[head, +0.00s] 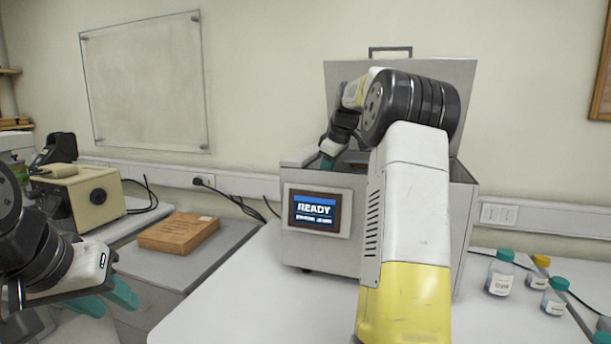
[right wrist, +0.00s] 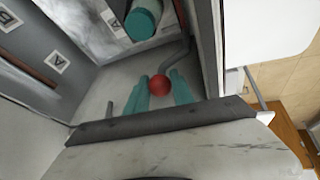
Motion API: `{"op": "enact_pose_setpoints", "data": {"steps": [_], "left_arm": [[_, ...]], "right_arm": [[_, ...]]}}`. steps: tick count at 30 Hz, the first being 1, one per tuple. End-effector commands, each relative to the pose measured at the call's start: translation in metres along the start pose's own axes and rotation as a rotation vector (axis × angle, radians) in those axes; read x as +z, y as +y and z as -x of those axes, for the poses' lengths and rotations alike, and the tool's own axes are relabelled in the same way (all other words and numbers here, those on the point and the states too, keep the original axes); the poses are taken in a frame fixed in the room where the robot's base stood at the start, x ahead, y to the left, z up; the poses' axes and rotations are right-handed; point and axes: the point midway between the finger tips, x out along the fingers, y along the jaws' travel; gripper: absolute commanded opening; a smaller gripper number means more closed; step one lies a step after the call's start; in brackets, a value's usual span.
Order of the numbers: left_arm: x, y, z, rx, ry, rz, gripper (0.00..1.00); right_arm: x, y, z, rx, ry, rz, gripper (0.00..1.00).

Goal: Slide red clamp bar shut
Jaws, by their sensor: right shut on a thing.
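The red round knob (right wrist: 158,85) of the clamp bar shows in the right wrist view, at the end of a bent grey rod (right wrist: 181,50). My right gripper (right wrist: 160,92) has one teal finger on each side of the knob and is shut on it. In the head view my right arm reaches into the open grey testing machine (head: 323,257); a bit of teal finger shows, but the knob and bar are hidden. A teal-capped container (right wrist: 145,18) lies beside the rod inside the machine. My left gripper (head: 108,298) is open and empty at the lower left.
The machine's raised lid (head: 450,85) stands behind my right arm, and its screen (head: 315,210) reads READY. Several capped bottles (head: 500,274) stand on the white table at the right. A wooden box (head: 178,233) and a beige instrument (head: 78,194) are at the left.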

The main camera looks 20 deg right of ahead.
Motion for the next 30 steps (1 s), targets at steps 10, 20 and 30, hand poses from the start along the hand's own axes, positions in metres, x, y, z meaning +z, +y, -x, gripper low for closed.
{"op": "enact_pose_setpoints", "data": {"steps": [10, 20, 30], "left_arm": [[0.000, 0.000, 0.000, 0.000, 0.000, 0.000, 0.36], [0.000, 0.000, 0.000, 0.000, 0.000, 0.000, 0.36], [0.000, 0.000, 0.000, 0.000, 0.000, 0.000, 0.36]], "right_arm": [[-0.004, 0.024, -0.005, 0.004, 0.003, -0.001, 0.00], [-0.003, 0.028, -0.004, 0.011, 0.003, -0.001, 0.30], [-0.003, 0.026, -0.006, 0.004, 0.001, 0.000, 0.50]]}}
